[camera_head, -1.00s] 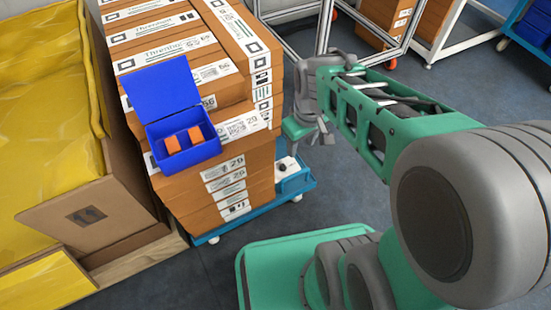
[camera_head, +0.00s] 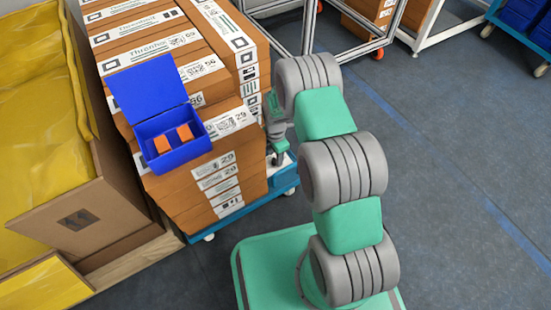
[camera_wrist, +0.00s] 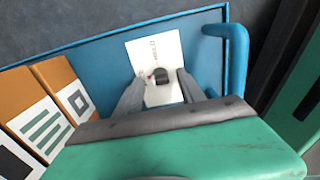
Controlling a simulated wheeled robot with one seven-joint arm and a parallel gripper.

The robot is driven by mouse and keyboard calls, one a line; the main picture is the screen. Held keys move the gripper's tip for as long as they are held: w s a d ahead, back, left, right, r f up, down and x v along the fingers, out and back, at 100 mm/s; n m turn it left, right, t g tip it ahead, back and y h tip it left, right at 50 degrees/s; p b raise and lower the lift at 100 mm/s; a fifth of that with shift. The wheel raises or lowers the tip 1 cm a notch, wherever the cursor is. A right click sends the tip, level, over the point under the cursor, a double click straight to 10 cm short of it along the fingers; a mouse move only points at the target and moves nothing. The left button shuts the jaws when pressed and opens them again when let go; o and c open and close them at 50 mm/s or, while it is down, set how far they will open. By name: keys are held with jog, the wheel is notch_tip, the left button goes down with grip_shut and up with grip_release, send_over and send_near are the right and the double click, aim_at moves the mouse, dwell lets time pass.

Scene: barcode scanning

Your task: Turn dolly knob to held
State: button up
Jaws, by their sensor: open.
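The blue dolly (camera_head: 284,184) stands under the stacked cartons, and its bare deck fills much of the wrist view (camera_wrist: 90,72). A white panel (camera_wrist: 150,52) with small print and a red mark lies on the deck. The dark knob (camera_wrist: 163,76) sits on this panel. My gripper (camera_wrist: 160,82) is open, with one grey finger on each side of the knob. I cannot tell whether the fingers touch it. In the head view my gripper (camera_head: 278,150) is over the dolly's right end, partly hidden by my arm. The knob's setting is too small to read.
Orange cartons (camera_head: 215,165) are stacked on the dolly, close left of my gripper. An open blue box (camera_head: 175,145) with orange blocks sits on them. A blue handle rail (camera_wrist: 237,65) rises beside the panel. Floor on the right is clear.

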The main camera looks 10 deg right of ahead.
jog(key=shift+f, duration=0.45)
grip_shut()
dwell(0.3)
